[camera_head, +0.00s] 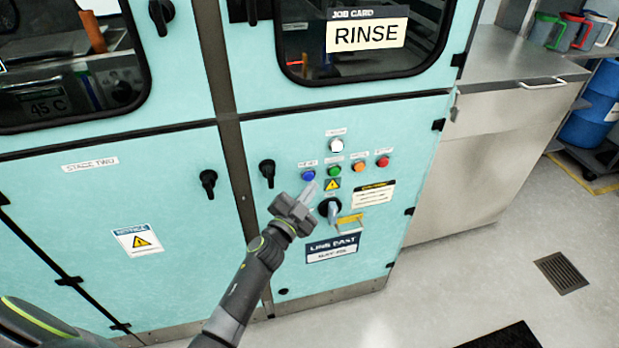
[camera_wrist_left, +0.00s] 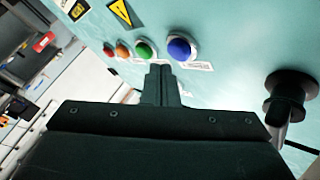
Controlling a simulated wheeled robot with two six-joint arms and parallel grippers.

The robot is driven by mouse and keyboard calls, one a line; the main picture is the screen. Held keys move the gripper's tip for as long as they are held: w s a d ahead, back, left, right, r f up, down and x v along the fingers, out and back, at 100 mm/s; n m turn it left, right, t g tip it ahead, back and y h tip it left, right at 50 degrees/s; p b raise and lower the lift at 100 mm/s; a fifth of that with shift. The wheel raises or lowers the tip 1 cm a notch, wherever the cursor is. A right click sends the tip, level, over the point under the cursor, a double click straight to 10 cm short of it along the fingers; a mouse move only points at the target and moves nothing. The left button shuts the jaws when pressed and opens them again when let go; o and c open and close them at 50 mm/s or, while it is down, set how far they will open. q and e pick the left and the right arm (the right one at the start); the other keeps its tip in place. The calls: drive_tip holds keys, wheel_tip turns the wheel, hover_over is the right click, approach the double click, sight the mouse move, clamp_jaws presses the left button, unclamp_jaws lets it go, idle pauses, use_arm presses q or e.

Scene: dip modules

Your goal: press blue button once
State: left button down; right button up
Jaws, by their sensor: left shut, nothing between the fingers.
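The blue button (camera_head: 308,175) sits on the teal cabinet panel, at the left end of a row with green, orange and red buttons. It also shows in the left wrist view (camera_wrist_left: 181,48), just beyond and slightly right of the fingertips. My left gripper (camera_head: 309,189) is shut and empty, just below the blue button in the head view. In the left wrist view the closed fingers (camera_wrist_left: 159,72) point toward the panel between the green and blue buttons. I cannot tell the exact gap to the panel. My right gripper is not in view.
The green button (camera_head: 334,171) is close on the right, with the orange (camera_head: 358,167) and red (camera_head: 382,162) buttons beyond. A white button (camera_head: 336,145) is above. A black door handle (camera_head: 267,172) sticks out on the left. A rotary switch (camera_head: 329,208) is below right.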

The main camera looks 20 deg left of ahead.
use_arm(q)
drive_tip(key=shift+w, duration=0.1)
idle(0.4)
drive_tip(key=shift+w+a, duration=0.25)
drive_tip(key=shift+w+a, duration=0.25)
drive_tip(key=shift+w, duration=0.1)
idle(0.7)
drive_tip(key=shift+s+d+r, duration=0.1)
drive_tip(key=shift+s+d, duration=0.4)
drive_tip(key=shift+s, duration=0.2)
idle(0.3)
drive_tip(key=s+d+p, duration=0.1)
drive_tip(key=s, duration=0.1)
drive_tip(key=s+d+p, duration=0.1)
drive_tip(key=s, duration=0.1)
drive_tip(key=shift+d, duration=0.4)
